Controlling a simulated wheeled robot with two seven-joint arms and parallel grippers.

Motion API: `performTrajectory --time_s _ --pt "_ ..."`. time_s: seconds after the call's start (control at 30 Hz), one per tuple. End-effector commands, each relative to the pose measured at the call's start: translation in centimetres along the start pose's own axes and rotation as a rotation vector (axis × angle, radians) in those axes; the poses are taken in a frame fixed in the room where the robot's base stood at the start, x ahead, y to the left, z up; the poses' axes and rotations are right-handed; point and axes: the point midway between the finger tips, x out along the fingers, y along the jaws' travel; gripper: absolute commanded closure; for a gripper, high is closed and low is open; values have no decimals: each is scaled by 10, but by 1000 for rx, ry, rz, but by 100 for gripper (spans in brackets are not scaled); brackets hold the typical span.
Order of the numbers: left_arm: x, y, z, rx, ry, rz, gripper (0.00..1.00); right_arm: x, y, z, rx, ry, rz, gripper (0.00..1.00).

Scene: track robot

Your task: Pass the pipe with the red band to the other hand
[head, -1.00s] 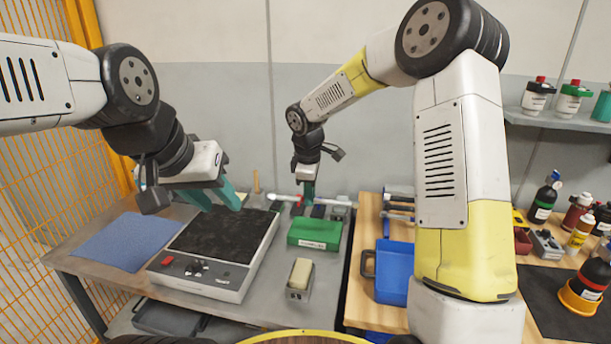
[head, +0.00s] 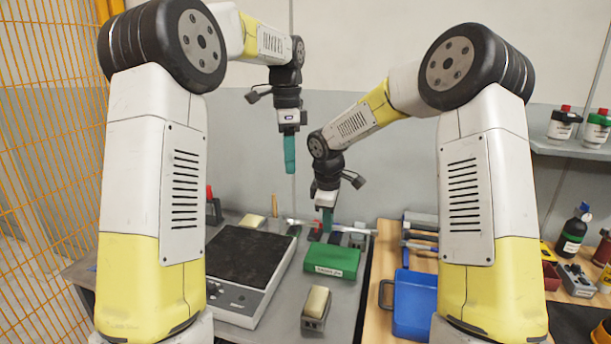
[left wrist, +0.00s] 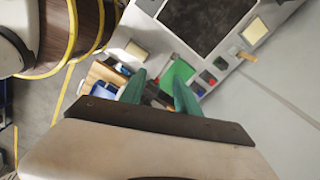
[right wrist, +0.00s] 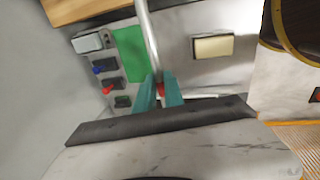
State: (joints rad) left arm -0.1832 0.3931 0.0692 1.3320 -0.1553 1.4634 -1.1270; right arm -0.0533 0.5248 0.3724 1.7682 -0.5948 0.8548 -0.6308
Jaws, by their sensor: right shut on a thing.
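The pipe with the red band (head: 360,231) is thin and whitish and lies across the back of the bench. It also shows in the right wrist view (right wrist: 148,35), with red visible between the fingertips. My right gripper (head: 327,222) is shut on the pipe near that red part; the fingers (right wrist: 159,88) hide some of it. I cannot tell whether the pipe is clear of its supports. My left gripper (head: 289,158) is higher, pointing down, above and a little left of the right one. Its fingers (left wrist: 159,80) stand apart and empty.
A green box (head: 332,260) and a grey holder with a pale block (head: 316,302) stand before the pipe. A device with a black top (head: 240,260) is left. A blue tray (head: 412,300) sits on the wooden table at right. The air around the left gripper is clear.

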Motion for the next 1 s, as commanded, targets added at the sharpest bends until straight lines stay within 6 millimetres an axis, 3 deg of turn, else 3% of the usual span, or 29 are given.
performTrajectory --time_s 0.2,0.4,0.67,1.0 --pt "40 -39 -29 247 -49 108 61 0 0 0 0 0 1 100" --pt "64 -55 -42 381 -64 168 61 0 0 0 0 0 1 100" --pt "82 -56 -44 421 -68 188 61 0 0 0 0 0 1 100" --pt "143 -45 -37 418 -68 188 61 0 0 0 0 0 1 100"
